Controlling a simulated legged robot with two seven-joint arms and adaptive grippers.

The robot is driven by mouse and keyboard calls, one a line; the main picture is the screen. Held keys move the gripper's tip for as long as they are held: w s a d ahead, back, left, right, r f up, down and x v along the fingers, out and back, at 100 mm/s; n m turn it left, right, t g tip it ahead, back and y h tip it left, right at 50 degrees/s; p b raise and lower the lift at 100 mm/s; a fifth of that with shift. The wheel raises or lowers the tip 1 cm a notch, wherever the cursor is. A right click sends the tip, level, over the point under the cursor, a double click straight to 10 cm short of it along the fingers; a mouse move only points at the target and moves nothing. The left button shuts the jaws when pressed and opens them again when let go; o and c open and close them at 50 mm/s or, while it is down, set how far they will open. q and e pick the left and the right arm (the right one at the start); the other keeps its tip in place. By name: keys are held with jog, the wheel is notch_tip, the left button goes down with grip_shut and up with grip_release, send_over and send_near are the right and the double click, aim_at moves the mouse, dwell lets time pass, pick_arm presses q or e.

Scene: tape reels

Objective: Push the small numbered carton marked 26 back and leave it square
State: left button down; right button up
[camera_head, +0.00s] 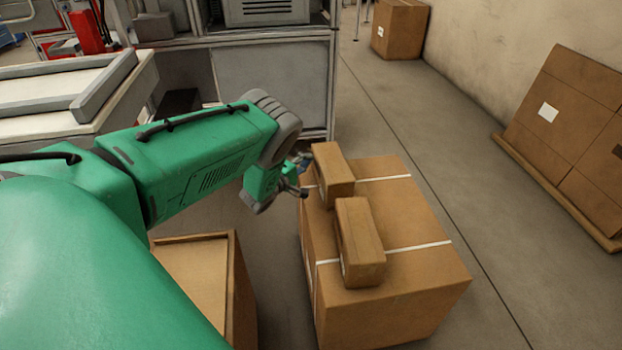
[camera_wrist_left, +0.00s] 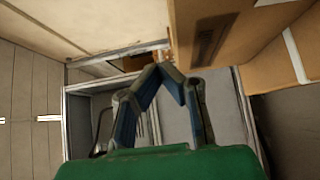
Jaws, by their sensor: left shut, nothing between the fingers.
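Two small brown cartons lie on top of a large strapped carton (camera_head: 420,290). The far small carton (camera_head: 333,172) and the near small carton (camera_head: 359,245) sit close together near its left side, each turned a little. No number can be read, so I cannot tell which is marked 26. My left gripper (camera_head: 302,175) is at the left side of the far carton, partly hidden by its own wrist. In the left wrist view the gripper (camera_wrist_left: 168,68) has its fingertips together and empty, beside a small carton (camera_wrist_left: 208,35) with blurred dark print. Contact cannot be told.
An open-topped brown box (camera_head: 235,285) stands on the floor left of the large carton. A grey metal cabinet (camera_head: 270,85) stands behind. Flat cartons (camera_head: 570,130) lean on the right wall. The floor aisle between is clear.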

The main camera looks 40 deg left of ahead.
aim_at(317, 176)
pick_arm(q)
jog(key=f+b, duration=0.2)
jog(key=f, duration=0.2)
jog(key=f+b, duration=0.2)
jog(key=f, duration=0.3)
jog(key=shift+d+f, duration=0.2)
jog(key=shift+f, duration=0.05)
jog(key=shift+w+d+r, duration=0.1)
jog(key=shift+w+d, duration=0.15)
jog(key=shift+w, duration=0.15)
jog(key=shift+d+r, duration=0.1)
